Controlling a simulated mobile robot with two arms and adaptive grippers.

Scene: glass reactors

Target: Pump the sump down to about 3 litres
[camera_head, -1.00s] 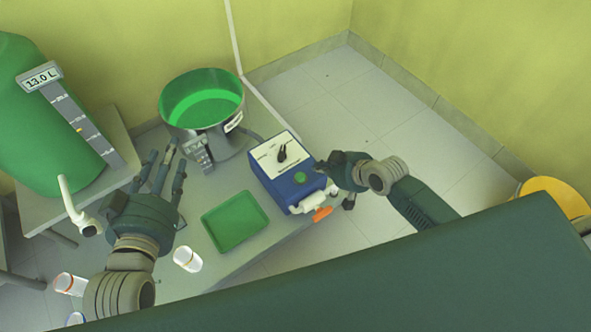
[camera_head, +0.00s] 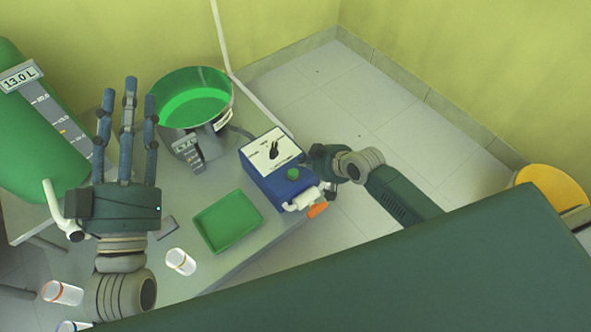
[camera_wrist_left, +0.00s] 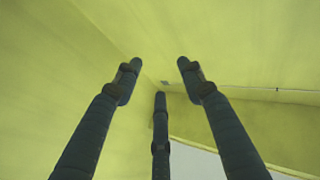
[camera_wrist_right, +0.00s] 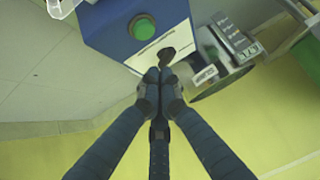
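The steel sump vessel (camera_head: 222,103) holds green liquid. Its small level display (camera_head: 185,147) is too blurred to read surely. The blue pump box (camera_head: 266,183) has a white panel with a black knob (camera_head: 273,150) and a green button (camera_head: 292,173). My right gripper (camera_head: 315,154) is beside the box's right side, apart from the knob. In the right wrist view its fingertips (camera_wrist_right: 156,77) are together and empty, with the knob just beyond. My left gripper (camera_head: 128,95) is open and empty, fingers spread, left of the sump. The green tank (camera_head: 35,150) reads 13.0 L.
A green tray (camera_head: 228,222) lies on the grey table in front of the pump. A white tap (camera_head: 60,212) juts from the tank.

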